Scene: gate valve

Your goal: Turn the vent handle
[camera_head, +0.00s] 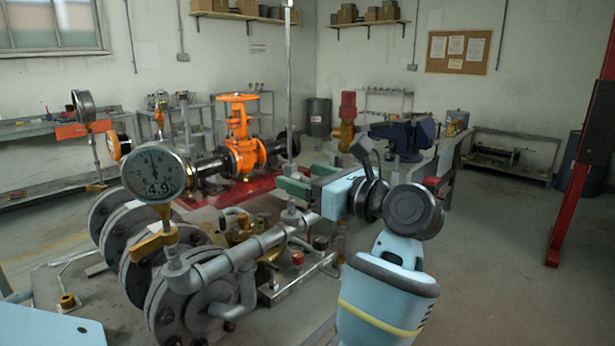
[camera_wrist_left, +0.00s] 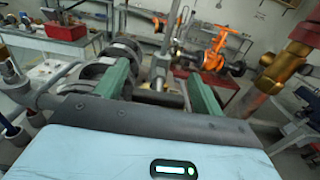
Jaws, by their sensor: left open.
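I cannot tell for certain which part is the vent handle. A yellow lever handle (camera_head: 155,241) sits below the round gauge (camera_head: 156,174) on the near grey pipe. My left gripper (camera_head: 296,175) is open, with green fingers, to the right of that lever and above the pipework. In the left wrist view the open fingers (camera_wrist_left: 162,62) have a gap between them, and a vertical grey pipe (camera_wrist_left: 160,66) shows beyond the gap. I see nothing held. My right gripper is not in view.
An orange gate valve (camera_head: 241,142) with a handwheel stands behind the near flanges (camera_head: 127,240). A red-topped brass valve (camera_head: 347,118) and a blue vise (camera_head: 402,136) are beyond my gripper. A red post (camera_head: 578,160) stands at the right. The floor at right is clear.

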